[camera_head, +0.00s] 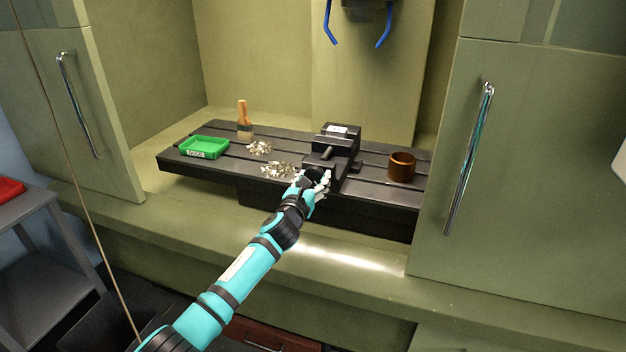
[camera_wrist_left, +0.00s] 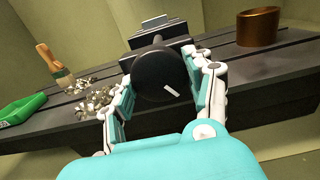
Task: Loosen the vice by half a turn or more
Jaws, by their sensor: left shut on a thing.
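The dark grey vice (camera_head: 338,146) stands on the slotted machine bed in the head view, with its screw end facing me. My left gripper (camera_head: 318,183) is at that front end. In the left wrist view, my left gripper (camera_wrist_left: 162,95) has its fingers on both sides of a round black knob (camera_wrist_left: 160,75) with a white mark slanting on its face. It is shut on this knob, which belongs to the vice. The vice body (camera_wrist_left: 165,28) shows behind the knob. In the head view the knob is mostly hidden by the gripper. My right gripper is not in view.
On the bed (camera_head: 225,172) are a green tray (camera_head: 204,147), a brush (camera_head: 244,122), piles of metal chips (camera_head: 278,170) and a brown cup (camera_head: 402,166). Two blue hooked nozzles (camera_head: 383,30) hang above. Cabinet doors with handles (camera_head: 468,158) flank the opening.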

